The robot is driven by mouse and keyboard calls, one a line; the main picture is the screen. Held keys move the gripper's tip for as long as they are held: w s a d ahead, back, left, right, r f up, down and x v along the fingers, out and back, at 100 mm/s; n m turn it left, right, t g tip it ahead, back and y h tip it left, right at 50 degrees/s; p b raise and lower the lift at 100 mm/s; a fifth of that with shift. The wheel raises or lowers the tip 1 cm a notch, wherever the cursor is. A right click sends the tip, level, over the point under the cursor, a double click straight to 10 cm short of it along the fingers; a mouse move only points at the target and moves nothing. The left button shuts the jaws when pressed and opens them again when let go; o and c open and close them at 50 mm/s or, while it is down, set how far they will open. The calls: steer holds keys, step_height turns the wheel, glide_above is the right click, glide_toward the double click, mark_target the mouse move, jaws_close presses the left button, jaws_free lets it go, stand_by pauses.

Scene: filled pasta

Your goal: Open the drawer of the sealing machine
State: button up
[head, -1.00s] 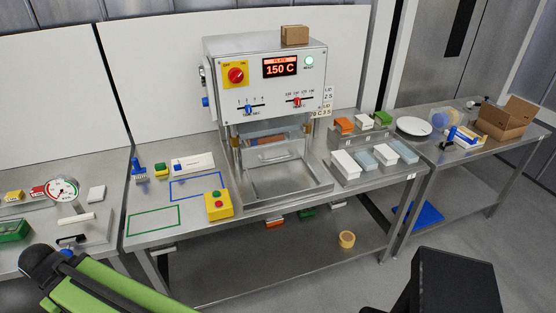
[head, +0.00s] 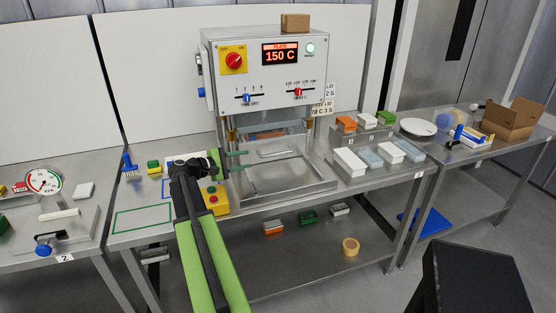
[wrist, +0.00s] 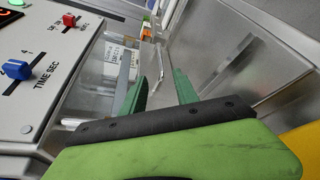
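The sealing machine (head: 262,80) stands on the middle steel bench, with its plate display reading 150 C. Its drawer shows a light metal handle (head: 280,152) low in the front opening, above a flat metal bed (head: 285,178). I cannot tell whether the drawer is fully shut. My gripper (head: 237,161) is at the left side of that opening, left of the handle and apart from it. Its two green fingers stand apart with nothing between them. In the wrist view, my gripper (wrist: 157,90) points into the opening, and a thin pale bar, probably the handle, shows beyond the fingertips.
A yellow button box (head: 215,199) sits just beside my arm, left of the machine. The machine's left post (head: 232,130) is close to my gripper. A tape roll (head: 350,246) lies on the lower shelf.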

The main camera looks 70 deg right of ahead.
mark_target(274, 155)
steer(key=b+x, duration=0.3)
steer(key=x, duration=1.4)
steer(key=shift+d+b, duration=0.1)
steer(key=shift+b, duration=0.2)
jaws_close()
stand_by(0.4)
